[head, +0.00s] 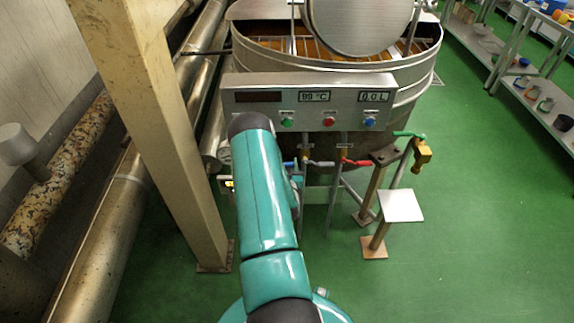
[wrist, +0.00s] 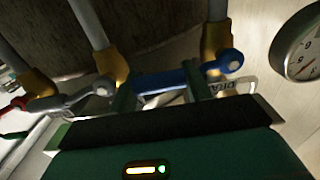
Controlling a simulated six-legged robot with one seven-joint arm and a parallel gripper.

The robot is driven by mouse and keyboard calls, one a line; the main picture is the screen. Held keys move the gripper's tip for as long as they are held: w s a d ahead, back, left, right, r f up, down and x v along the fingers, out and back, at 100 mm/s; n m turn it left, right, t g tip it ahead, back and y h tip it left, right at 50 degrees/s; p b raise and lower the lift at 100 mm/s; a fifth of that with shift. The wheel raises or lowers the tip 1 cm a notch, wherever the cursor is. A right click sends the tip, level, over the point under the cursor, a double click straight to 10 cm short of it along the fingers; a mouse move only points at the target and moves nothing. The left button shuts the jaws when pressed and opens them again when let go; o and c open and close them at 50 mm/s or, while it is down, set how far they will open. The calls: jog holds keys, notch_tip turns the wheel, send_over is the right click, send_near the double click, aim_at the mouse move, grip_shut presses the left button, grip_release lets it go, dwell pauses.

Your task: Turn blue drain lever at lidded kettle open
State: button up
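The steel kettle (head: 410,80) stands ahead with a round lid (head: 357,20) raised over its top. The blue drain lever (head: 289,164) shows only in part beside my arm in the head view. In the wrist view the blue lever (wrist: 170,79) runs left from its pivot by a brass valve (wrist: 216,42), across the line of the pipe. My gripper (wrist: 158,88) is open, its two green fingers apart and overlapping the lever in the picture. I cannot tell whether they touch it. The arm hides my gripper in the head view.
A grey lever (head: 320,164), a red lever (head: 357,162) and a green lever (head: 408,134) sit right of the blue one. A control panel (head: 345,97) is above. A gauge (wrist: 300,48) is close at right in the wrist view. A beige post (head: 150,130) stands left.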

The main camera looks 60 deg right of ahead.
jog(key=c, duration=0.8)
jog(key=shift+o, duration=0.2)
jog(key=shift+f, duration=0.15)
jog(key=w+a+f+m, duration=0.3)
jog(key=w+f+m, duration=0.4)
jog(key=m, duration=1.1)
jog(key=shift+a+f, duration=0.35)
jog(key=shift+f, duration=0.1)
jog(key=o, duration=1.4)
